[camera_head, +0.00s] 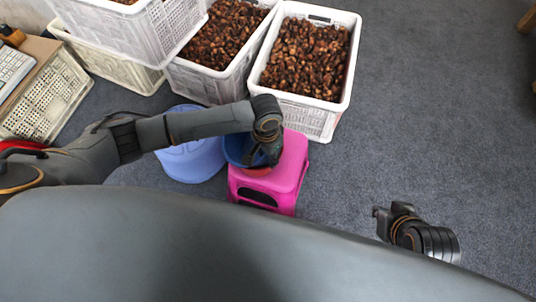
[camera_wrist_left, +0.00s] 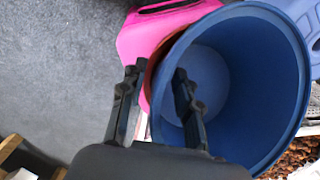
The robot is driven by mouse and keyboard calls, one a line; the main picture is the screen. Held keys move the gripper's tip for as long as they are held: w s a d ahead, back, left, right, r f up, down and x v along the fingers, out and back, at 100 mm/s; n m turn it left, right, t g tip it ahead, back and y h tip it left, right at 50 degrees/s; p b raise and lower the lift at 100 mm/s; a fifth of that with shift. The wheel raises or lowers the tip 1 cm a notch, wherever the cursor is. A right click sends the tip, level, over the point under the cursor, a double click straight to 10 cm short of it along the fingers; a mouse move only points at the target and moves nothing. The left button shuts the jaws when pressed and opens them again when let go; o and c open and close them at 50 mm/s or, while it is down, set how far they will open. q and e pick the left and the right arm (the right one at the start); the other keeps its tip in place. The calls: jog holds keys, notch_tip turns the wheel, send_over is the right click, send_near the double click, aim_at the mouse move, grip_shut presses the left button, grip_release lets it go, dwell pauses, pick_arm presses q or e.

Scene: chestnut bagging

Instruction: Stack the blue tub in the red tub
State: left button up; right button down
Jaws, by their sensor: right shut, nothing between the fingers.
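The blue tub (camera_head: 235,148) sits over the pink stool, and a strip of the red tub (camera_head: 258,172) shows below its rim. In the left wrist view the blue tub (camera_wrist_left: 255,85) is large, with the red tub's edge (camera_wrist_left: 150,72) just outside its wall; it appears to sit inside the red tub, but how deep is hidden. My left gripper (camera_head: 265,158) is at the tub's near right rim. In the wrist view its fingers (camera_wrist_left: 157,72) are apart, one inside the blue tub and one outside. My right gripper (camera_head: 386,217) is shut and empty, off to the right.
The pink stool (camera_head: 293,160) stands under the tubs. A light-blue stool (camera_head: 192,160) is beside it at left. White crates of chestnuts (camera_head: 333,122) stand behind. More crates and a table with a keyboard (camera_head: 12,70) are at left. The floor at right is clear.

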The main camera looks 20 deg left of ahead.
pick_arm(q)
jog(key=shift+r, duration=0.1)
notch_tip(320, 180, up, 12)
jog(key=shift+a, duration=0.25)
jog(key=shift+w, duration=0.1)
dwell(0.4)
